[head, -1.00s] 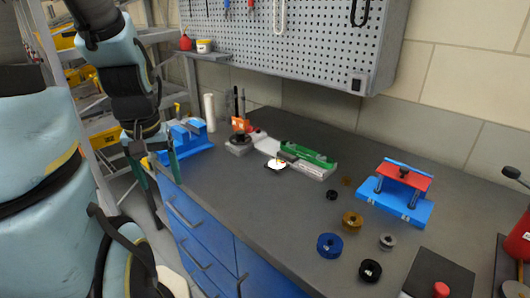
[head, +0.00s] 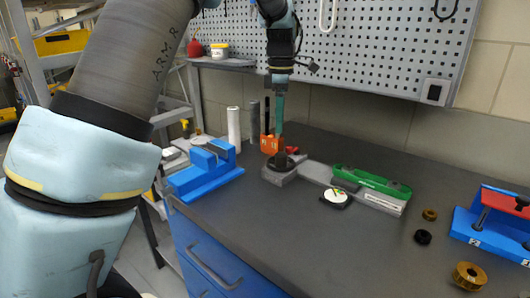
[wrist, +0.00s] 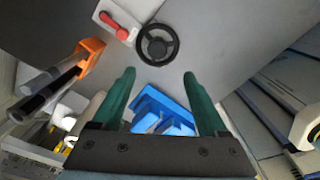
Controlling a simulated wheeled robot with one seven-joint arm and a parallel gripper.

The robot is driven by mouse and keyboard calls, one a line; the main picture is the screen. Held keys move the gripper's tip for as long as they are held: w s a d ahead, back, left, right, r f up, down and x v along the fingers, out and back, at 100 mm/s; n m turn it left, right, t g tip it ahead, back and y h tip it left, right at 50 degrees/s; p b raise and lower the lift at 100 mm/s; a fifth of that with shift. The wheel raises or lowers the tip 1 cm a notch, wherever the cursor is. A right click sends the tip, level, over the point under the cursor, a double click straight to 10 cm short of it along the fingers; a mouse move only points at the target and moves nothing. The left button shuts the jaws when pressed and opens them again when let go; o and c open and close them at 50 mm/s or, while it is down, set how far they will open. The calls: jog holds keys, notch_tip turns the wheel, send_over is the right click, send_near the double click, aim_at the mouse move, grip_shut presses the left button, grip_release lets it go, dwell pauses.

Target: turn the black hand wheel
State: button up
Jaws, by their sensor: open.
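The black hand wheel (wrist: 157,45) shows in the wrist view as a spoked ring just beyond my fingertips. My gripper (wrist: 160,76) is open and empty, with two teal fingers spread apart. In the head view my gripper (head: 280,128) points down above the wheel. I cannot tell how small the gap between the fingertips and the wheel is.
A red handle (wrist: 113,26) sits beside the wheel. An orange holder with dark rods (head: 268,143) stands close to my gripper. A blue fixture (head: 205,172) is at left, a green-topped unit (head: 370,183) at right.

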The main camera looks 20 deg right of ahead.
aim_at(281, 154)
jog(key=f, duration=0.3)
jog(key=f+p, duration=0.1)
jog(key=f, duration=0.3)
jog(key=d+f+p, duration=0.1)
jog(key=f, duration=0.2)
jog(key=shift+w+f, duration=0.1)
jog(key=shift+f, duration=0.25)
grip_shut()
